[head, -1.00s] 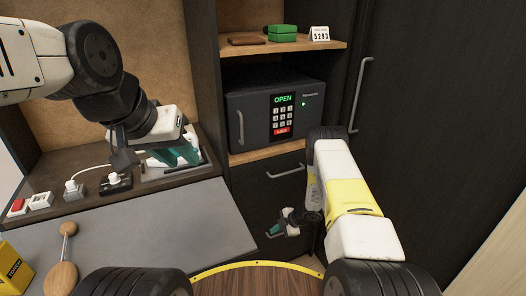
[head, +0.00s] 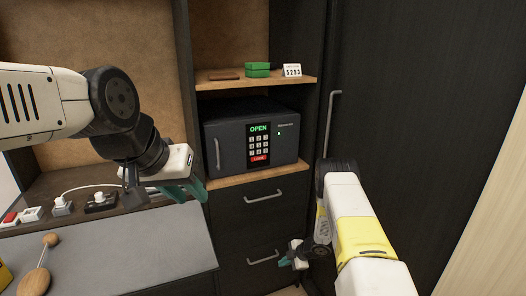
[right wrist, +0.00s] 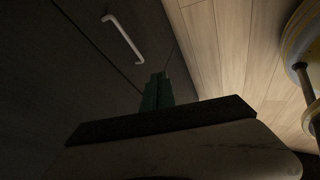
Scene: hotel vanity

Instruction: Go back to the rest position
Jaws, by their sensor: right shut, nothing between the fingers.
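My left arm comes in from the left in the head view. Its gripper (head: 186,190), with teal fingers, hangs in front of the vanity, beside the safe's left side. It holds nothing that I can see, and the finger gap is unclear. My right arm reaches down at the right. Its gripper (head: 285,262) is low in front of the lower drawer, small in the head view. In the right wrist view its dark green fingers (right wrist: 157,92) are together and empty.
The grey safe (head: 256,137) is closed and its display reads OPEN. Above it, a shelf (head: 215,86) bears a green box (head: 257,70) and a number card (head: 292,71). Drawers with handles (head: 263,196) are below. The grey desk top (head: 130,250) carries a wooden utensil (head: 36,280).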

